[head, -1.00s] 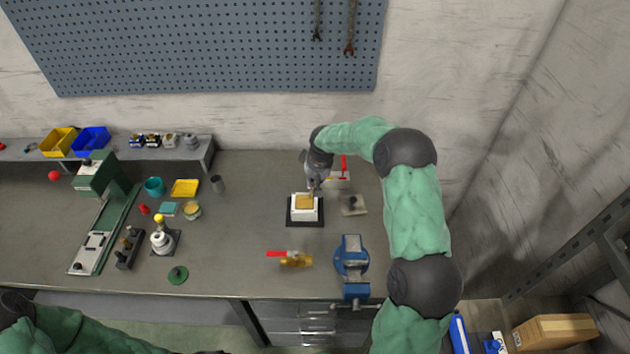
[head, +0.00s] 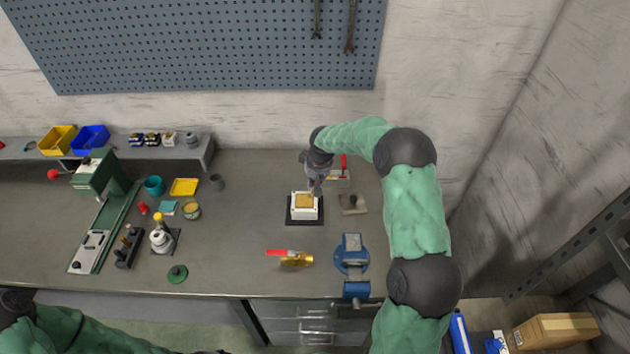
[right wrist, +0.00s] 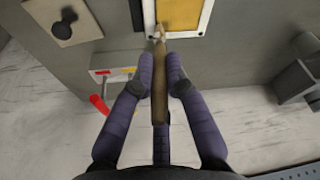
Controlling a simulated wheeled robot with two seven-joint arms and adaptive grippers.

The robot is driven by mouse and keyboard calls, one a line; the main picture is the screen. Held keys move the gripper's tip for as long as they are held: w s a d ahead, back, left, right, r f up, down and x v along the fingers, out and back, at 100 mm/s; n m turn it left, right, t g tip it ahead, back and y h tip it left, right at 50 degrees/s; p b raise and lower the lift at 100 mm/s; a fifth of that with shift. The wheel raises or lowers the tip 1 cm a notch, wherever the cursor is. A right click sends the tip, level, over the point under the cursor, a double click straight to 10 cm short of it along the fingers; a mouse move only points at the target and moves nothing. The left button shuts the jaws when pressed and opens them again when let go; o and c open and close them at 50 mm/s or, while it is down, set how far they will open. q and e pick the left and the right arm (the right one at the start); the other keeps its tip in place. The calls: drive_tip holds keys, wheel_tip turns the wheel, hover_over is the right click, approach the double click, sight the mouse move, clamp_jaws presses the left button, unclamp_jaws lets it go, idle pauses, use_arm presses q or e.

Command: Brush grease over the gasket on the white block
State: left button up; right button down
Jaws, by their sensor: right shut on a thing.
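The white block (head: 304,213) sits on a dark base plate on the bench, with a tan-yellow gasket area (head: 304,200) on its top. In the right wrist view the yellow area (right wrist: 180,14) lies inside a white rim. My right gripper (head: 315,184) is over the block's back right side. In the right wrist view it (right wrist: 160,82) is shut on the wooden handle of a brush (right wrist: 160,100). The brush's pale tip is at the rim's near corner; I cannot tell whether it touches. My left gripper is not in view; only my left arm shows at the lower left.
A blue vise (head: 351,258) stands front right. A brass valve with a red handle (head: 295,260) lies in front of the block. A grey plate with a knob (head: 353,204) is right of it. A red-and-white item (head: 340,176) lies behind.

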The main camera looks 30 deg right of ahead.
drive_tip(key=shift+f, duration=0.2)
drive_tip(key=shift+a, duration=0.1)
drive_tip(key=shift+w+a+b, duration=0.35)
drive_tip(key=shift+a, duration=0.2)
drive_tip(key=shift+w+a, duration=0.1)
drive_tip(key=shift+w+a, duration=0.25)
drive_tip(key=shift+a, duration=0.2)
drive_tip(key=shift+w+a, duration=0.1)
drive_tip(key=shift+a, duration=0.05)
drive_tip(key=shift+w+a+b, duration=0.25)
drive_tip(key=shift+a+b, duration=0.1)
drive_tip(key=shift+a, duration=0.05)
